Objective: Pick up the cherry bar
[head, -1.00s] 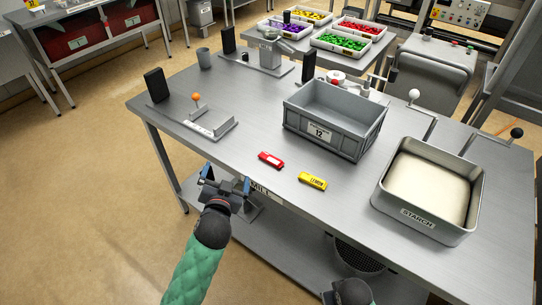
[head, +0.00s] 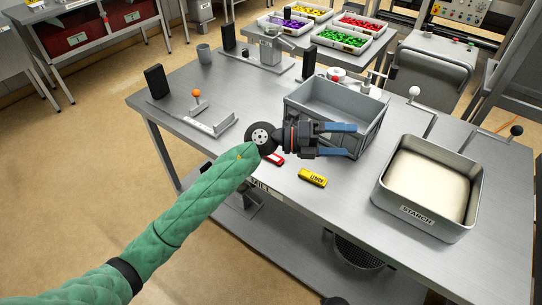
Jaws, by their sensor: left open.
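The red bar (head: 279,159), which fits the cherry bar, lies flat on the steel table (head: 330,215) near its front edge. My left wrist partly covers it, so only its right end shows clearly. A yellow lemon bar (head: 312,177) lies to its right, apart from it. My left gripper (head: 354,140) is open and empty, with its blue fingers pointing right. It appears above the table, in front of the grey crate. Only a dark bit of my right arm shows at the bottom edge; its gripper is not visible.
The grey crate (head: 370,139) stands behind the bars, its front partly hidden by my left gripper. A starch tray (head: 462,225) with a pale filling stands at the right. A lever with an orange knob (head: 196,93) is at the left.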

